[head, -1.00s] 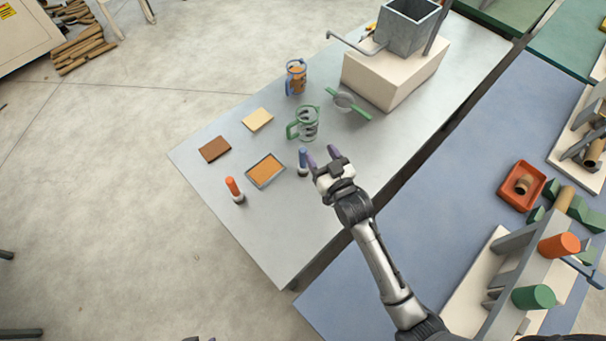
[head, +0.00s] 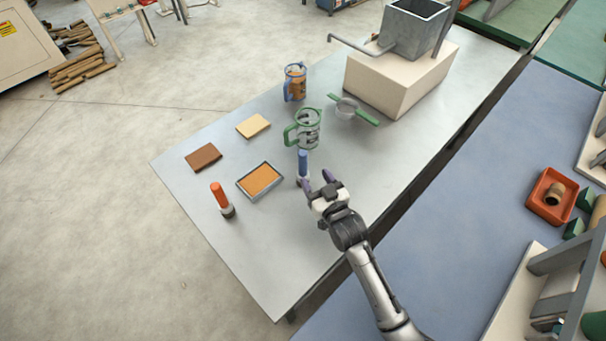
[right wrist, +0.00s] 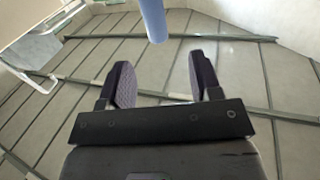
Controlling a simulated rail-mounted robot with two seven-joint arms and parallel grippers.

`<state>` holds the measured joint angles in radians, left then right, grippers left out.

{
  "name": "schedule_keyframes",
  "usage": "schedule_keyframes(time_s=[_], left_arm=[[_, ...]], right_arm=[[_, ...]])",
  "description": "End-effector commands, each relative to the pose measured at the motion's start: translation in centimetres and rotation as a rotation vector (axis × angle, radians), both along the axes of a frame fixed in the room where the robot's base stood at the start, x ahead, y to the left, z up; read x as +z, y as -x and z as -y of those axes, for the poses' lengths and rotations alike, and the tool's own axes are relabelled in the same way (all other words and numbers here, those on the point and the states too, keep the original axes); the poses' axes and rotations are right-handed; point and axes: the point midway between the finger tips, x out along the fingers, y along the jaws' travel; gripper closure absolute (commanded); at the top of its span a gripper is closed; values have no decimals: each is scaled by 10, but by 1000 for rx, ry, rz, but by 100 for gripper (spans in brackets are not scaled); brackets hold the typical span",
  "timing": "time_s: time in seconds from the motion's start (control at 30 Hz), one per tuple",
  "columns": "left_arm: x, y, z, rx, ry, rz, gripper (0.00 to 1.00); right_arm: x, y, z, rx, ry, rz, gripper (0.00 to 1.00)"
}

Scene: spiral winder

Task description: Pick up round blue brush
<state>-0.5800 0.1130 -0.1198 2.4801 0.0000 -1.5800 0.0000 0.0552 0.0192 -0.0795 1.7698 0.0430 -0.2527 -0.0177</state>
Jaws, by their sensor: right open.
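The round blue brush (head: 303,163) stands upright on the grey metal table, its blue handle up, just in front of a green-handled clear jug. My right gripper (head: 318,186) is open and empty, close to the brush on its near right side. In the right wrist view the blue handle (right wrist: 153,18) shows at the top, beyond the two spread fingers (right wrist: 158,84) and not between them. From these views I cannot tell whether a finger touches the brush. The brush's lower end is partly hidden by a finger in the head view. My left gripper is not in view.
The green-handled jug (head: 304,130) stands right behind the brush. A tray with an orange filling (head: 260,180) and an orange-handled brush (head: 221,199) are to the left. A strainer (head: 350,108) and a blue-handled jug (head: 294,83) stand farther back. The table's front left is bare.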

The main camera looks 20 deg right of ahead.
Motion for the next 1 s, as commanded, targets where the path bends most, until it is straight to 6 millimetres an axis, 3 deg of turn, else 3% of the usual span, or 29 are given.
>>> schedule_keyframes(time_s=[0.23,0.57,1.0], left_arm=[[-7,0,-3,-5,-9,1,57],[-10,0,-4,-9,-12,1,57],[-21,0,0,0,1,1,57]], right_arm=[[-1,-41,-4,0,0,1,42],[-1,-60,-5,0,0,1,42],[-3,-107,-5,0,1,1,42]])
